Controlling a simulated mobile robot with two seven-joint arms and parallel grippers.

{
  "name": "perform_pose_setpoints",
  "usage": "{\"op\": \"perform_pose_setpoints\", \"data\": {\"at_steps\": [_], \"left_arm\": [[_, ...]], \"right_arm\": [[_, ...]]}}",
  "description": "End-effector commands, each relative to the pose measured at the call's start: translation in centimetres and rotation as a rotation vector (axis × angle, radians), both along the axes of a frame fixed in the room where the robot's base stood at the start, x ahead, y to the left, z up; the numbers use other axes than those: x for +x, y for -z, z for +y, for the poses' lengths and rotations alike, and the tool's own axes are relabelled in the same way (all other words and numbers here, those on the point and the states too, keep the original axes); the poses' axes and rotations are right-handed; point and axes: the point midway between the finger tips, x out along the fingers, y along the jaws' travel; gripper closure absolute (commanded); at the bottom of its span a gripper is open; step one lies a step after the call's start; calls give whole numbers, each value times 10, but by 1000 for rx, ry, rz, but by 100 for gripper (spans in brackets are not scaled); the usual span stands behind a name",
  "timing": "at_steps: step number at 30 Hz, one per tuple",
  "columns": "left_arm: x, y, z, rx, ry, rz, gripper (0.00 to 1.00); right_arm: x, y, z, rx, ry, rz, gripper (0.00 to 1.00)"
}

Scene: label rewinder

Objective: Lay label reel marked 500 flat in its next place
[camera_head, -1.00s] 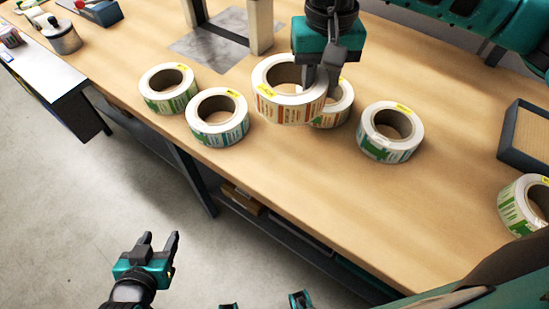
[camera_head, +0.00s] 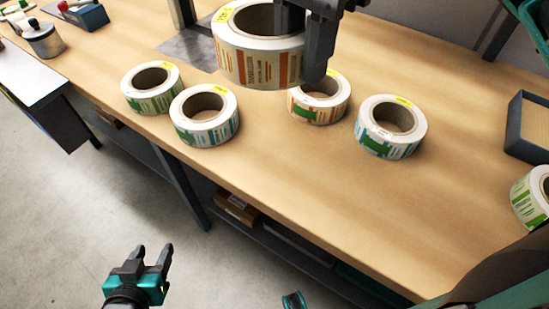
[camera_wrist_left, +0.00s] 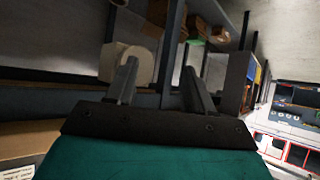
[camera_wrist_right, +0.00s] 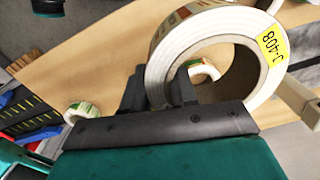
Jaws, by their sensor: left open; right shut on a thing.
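My right gripper (camera_head: 304,48) is shut on the wall of a large white label reel (camera_head: 262,65) with orange-brown print, held above the table. The right wrist view shows the reel (camera_wrist_right: 160,55) between the fingers (camera_wrist_right: 158,92); its yellow tag seems to read J-408. I cannot make out a 500 on any reel. Flat on the table lie a green reel (camera_head: 152,104), a blue-green reel (camera_head: 205,131), a smaller orange-green reel (camera_head: 318,112) and another blue-green reel (camera_head: 390,145). My left gripper (camera_head: 153,255) is open and empty, off the table's front edge.
The wooden table (camera_head: 290,185) has a clear front strip and a gap between the two left reels and the orange-green one. A grey metal plate (camera_head: 190,48) lies behind. A dark tray (camera_head: 528,128) and another reel (camera_head: 532,196) are at the right.

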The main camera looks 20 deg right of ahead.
Motion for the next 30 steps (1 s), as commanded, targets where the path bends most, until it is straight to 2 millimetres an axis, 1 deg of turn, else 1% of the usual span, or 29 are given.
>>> {"op": "perform_pose_setpoints", "data": {"at_steps": [2, 4, 12, 15, 18, 21, 26, 30], "left_arm": [[0, 2, -1, -1, 2, 0, 48], [0, 4, -1, -1, 2, 1, 48], [1, 9, -6, -10, 11, 2, 48], [3, 8, -9, -14, 15, -1, 48], [4, 7, -10, -16, 17, -5, 48], [5, 7, -10, -16, 18, -5, 48], [6, 8, -10, -17, 18, -7, 48], [6, 10, -10, -18, 18, -6, 48]], "right_arm": [[-1, 9, 0, 0, 9, 1, 100], [-1, 23, -1, -2, 11, 4, 100], [-2, 96, -1, -1, 10, 5, 100], [-1, 121, -1, -1, 10, 4, 100], [-1, 140, 0, 0, 10, 3, 100], [-1, 151, 0, 0, 10, 1, 100], [-1, 163, 0, 1, 10, 2, 100], [-1, 186, 0, 1, 10, 3, 100]]}}
